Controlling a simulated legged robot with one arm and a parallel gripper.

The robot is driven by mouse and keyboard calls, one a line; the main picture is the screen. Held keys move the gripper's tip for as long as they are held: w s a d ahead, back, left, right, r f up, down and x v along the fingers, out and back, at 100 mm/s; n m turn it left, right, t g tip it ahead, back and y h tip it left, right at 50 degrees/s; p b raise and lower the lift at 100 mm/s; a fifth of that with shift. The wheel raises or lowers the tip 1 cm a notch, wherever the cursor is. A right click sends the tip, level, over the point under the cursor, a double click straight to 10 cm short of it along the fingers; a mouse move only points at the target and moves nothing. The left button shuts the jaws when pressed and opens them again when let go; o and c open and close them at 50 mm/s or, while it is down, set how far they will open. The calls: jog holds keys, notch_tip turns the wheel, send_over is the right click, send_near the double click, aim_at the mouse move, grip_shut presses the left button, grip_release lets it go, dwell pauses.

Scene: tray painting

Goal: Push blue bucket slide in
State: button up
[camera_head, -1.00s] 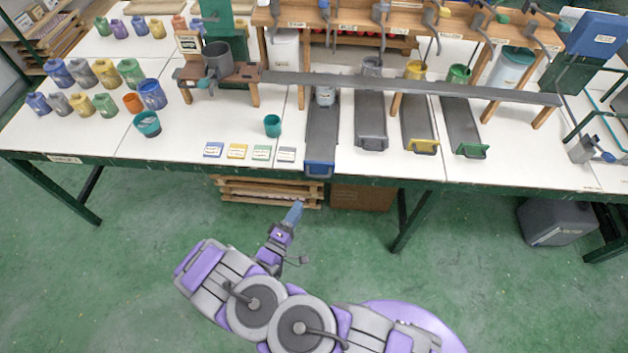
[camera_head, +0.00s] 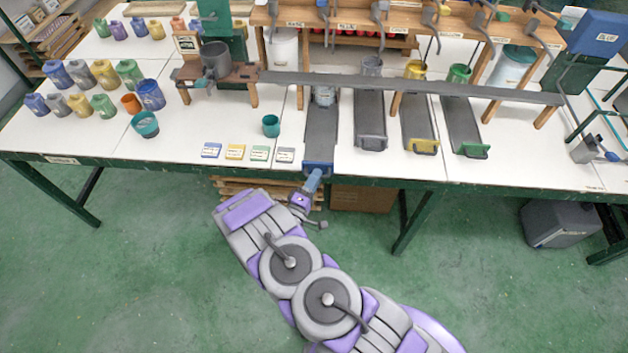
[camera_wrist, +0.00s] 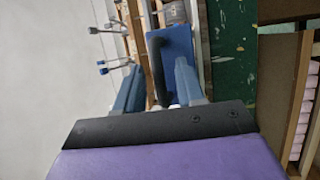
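The blue bucket slide is a long grey slide (camera_head: 321,130) with a blue front (camera_head: 318,167). It reaches out to the table's front edge, farther than the other slides. A small pale bucket (camera_head: 325,95) sits at its back end, under the long grey rail. My gripper (camera_head: 315,176) is at the blue front. In the wrist view, the blue front panel (camera_wrist: 180,48) has a dark handle (camera_wrist: 157,66). My gripper's two blue fingers (camera_wrist: 156,80) are apart, one on each side of the handle's lower part. I cannot tell whether they touch it.
Slides with grey (camera_head: 371,143), yellow (camera_head: 423,146) and green (camera_head: 473,151) fronts lie to the right. Label cards (camera_head: 236,152) and a teal cup (camera_head: 271,126) are to the left. The green table edge (camera_head: 400,183) is close to my arm.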

jog(key=shift+c, duration=0.4)
grip_shut()
jog(key=shift+f, duration=0.1)
